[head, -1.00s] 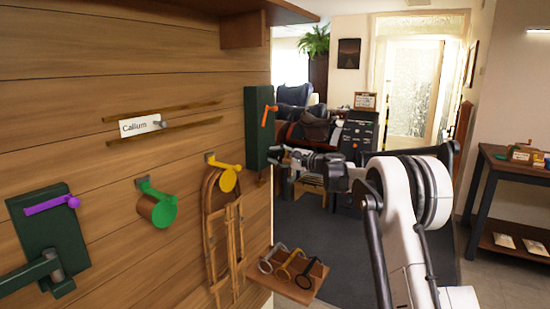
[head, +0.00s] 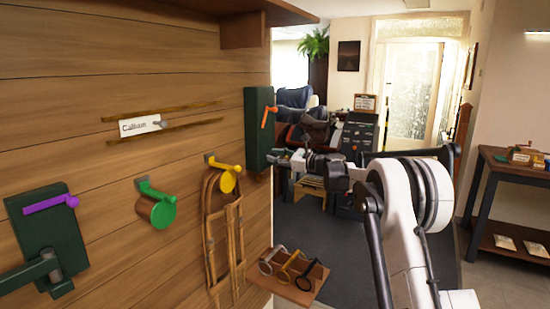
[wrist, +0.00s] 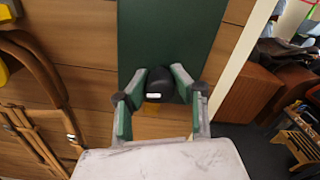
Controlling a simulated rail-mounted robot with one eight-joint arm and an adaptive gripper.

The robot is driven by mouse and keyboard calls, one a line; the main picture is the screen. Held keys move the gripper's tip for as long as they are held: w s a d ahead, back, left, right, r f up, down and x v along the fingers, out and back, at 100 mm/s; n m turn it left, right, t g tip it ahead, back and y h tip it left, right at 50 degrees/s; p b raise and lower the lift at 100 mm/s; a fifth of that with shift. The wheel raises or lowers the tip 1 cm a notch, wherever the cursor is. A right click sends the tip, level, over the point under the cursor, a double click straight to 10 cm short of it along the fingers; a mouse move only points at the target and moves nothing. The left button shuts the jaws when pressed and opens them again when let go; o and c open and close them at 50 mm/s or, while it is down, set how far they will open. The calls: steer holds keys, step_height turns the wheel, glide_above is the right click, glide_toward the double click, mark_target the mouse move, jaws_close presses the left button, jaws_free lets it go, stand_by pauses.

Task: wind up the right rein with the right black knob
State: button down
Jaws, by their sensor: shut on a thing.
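The right black knob (wrist: 162,86) stands out from a dark green panel (wrist: 195,30) in the wrist view. My gripper (wrist: 160,74) has its green-padded fingers on either side of the knob and is shut on it. In the head view my gripper (head: 284,159) is at the lower right edge of the tall green panel (head: 257,112), which carries an orange crank (head: 268,117). The knob is hidden there by the gripper.
Left of the panel on the plank wall are a yellow hook (head: 228,181) with brown straps (head: 214,240), a green holder (head: 163,212) and a purple lever (head: 50,204). A small shelf (head: 300,291) with rings juts out below.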

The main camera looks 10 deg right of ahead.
steer(key=shift+m, duration=0.9)
steer(key=c, duration=1.4)
jaws_free()
steer(key=v, duration=1.2)
